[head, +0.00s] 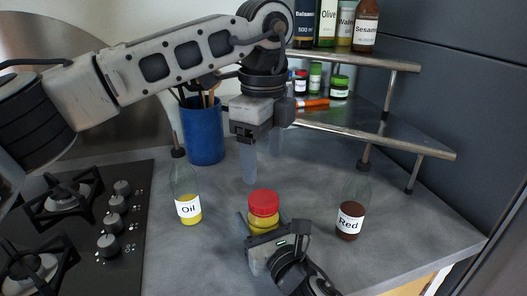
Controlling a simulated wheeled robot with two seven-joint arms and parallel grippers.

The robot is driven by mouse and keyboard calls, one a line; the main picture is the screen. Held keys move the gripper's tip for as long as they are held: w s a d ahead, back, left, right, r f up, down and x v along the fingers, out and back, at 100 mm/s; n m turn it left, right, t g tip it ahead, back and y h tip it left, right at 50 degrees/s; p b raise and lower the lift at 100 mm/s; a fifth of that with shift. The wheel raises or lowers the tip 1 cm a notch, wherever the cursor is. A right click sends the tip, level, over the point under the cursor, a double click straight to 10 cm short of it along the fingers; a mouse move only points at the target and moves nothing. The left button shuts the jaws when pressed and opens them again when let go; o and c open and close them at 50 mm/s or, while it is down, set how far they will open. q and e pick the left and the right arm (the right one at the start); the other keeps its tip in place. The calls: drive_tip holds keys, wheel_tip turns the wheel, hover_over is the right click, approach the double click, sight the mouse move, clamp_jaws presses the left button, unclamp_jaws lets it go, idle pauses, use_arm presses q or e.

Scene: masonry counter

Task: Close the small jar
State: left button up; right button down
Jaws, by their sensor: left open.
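The small jar (263,226) has yellowish contents and stands at the front middle of the counter. Its red lid (263,203) sits on top and looks level; whether it is tight cannot be told. My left gripper (249,178) points down, open and empty, above and slightly behind the lid, apart from it. My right gripper (262,229) reaches in from the bottom and is around the jar's body, seemingly shut on it. Its hand hides the jar's lower part, and one finger shows at the jar's left side.
An oil bottle (188,200) stands left of the jar, and a red vinegar bottle (351,212) stands right. A blue utensil pot (205,132) is behind. A stove (75,225) lies at left. A two-tier shelf (385,136) with bottles and jars fills the back right.

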sight(263, 198)
use_arm(q)
drive_tip(key=shift+f, duration=4.05)
drive_tip(key=c, duration=1.1)
drive_tip(key=shift+o, duration=0.2)
